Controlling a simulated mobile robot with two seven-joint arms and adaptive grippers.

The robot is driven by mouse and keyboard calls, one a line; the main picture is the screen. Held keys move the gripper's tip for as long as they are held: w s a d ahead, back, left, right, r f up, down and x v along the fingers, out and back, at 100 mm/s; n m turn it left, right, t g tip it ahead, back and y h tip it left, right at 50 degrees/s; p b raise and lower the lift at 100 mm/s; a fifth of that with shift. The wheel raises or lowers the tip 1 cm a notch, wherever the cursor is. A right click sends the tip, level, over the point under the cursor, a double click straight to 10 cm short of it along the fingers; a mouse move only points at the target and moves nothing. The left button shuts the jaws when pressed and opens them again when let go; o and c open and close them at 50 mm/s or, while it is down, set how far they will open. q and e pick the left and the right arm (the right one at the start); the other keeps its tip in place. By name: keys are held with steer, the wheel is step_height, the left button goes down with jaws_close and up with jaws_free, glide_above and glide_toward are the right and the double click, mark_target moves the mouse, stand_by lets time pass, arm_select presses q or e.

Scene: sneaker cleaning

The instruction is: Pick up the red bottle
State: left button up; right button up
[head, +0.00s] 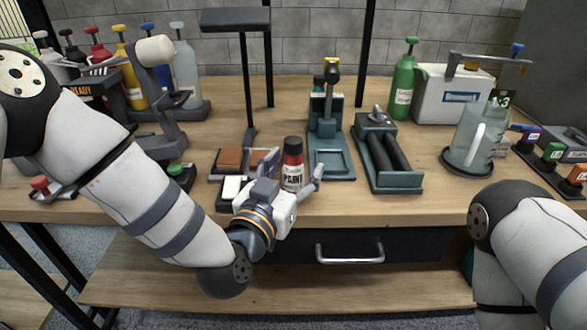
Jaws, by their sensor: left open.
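A small red bottle (293,167) with a black cap and a white label stands upright near the front edge of the workbench. My left gripper (292,169) is open, with one finger on each side of the bottle's lower part. I cannot tell whether the fingers touch it. The gripper partly hides the bottle's base. A taller red spray bottle (96,51) stands in the rack at the back left. My right arm shows at the lower right, but its gripper is out of view.
The wooden workbench (430,205) holds a teal press (331,165) and a teal roller unit (384,165) right of the bottle. Brown and white blocks lie left of it. A glass jar (470,140) and a green spray bottle (403,85) stand at the right.

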arm_select(q)
steer(key=c, duration=1.3)
steer(key=shift+r, duration=0.1)
